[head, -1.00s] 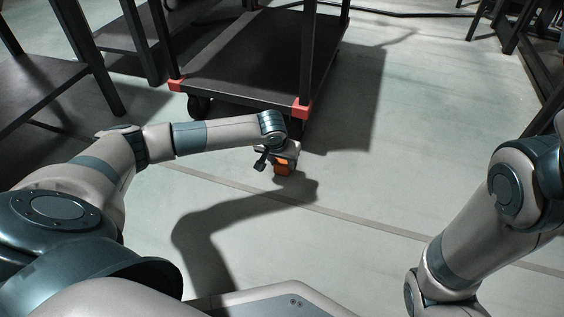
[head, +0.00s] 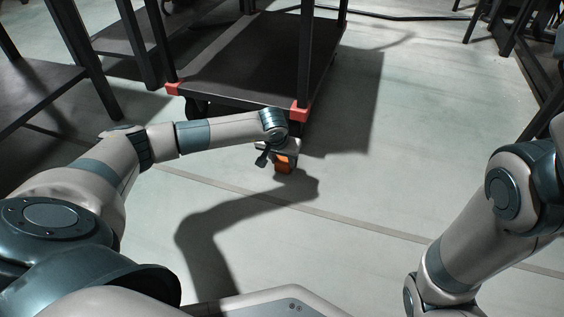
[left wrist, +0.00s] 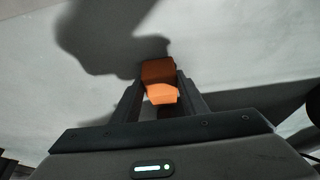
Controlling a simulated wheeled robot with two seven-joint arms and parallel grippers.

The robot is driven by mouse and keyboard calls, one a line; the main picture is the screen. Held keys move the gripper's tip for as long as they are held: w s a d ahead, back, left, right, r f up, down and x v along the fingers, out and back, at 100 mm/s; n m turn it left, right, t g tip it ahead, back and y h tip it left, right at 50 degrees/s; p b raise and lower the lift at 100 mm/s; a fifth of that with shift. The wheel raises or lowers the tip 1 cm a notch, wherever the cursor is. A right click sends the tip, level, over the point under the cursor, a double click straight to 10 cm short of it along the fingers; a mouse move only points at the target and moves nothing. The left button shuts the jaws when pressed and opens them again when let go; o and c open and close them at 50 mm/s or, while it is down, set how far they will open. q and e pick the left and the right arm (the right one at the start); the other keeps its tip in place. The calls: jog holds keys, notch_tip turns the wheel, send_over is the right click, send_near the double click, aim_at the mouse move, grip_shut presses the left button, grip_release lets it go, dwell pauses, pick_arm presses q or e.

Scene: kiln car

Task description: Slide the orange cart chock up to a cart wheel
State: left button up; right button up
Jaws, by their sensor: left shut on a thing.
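The orange chock (head: 284,164) is at my left gripper (head: 277,158), in front of the cart's near right corner in the head view. My left gripper is shut on it. In the left wrist view the orange chock (left wrist: 160,84) sits between the two dark fingers of the left gripper (left wrist: 160,98). The chock is at or close to the floor; I cannot tell if it touches. The dark cart (head: 250,60) has red corner pieces. One black wheel (head: 197,107) shows under its front left corner. The wheel at the near right corner is mostly hidden behind my left wrist. My right gripper is out of view.
A dark table (head: 40,82) stands left of the cart, and dark frames (head: 530,50) stand at the upper right. A floor seam (head: 345,216) crosses in front of the cart. The floor (head: 440,130) right of the cart is clear.

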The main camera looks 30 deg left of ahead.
pick_arm(q)
jog(key=shift+w, duration=0.25)
jog(key=o, duration=1.2)
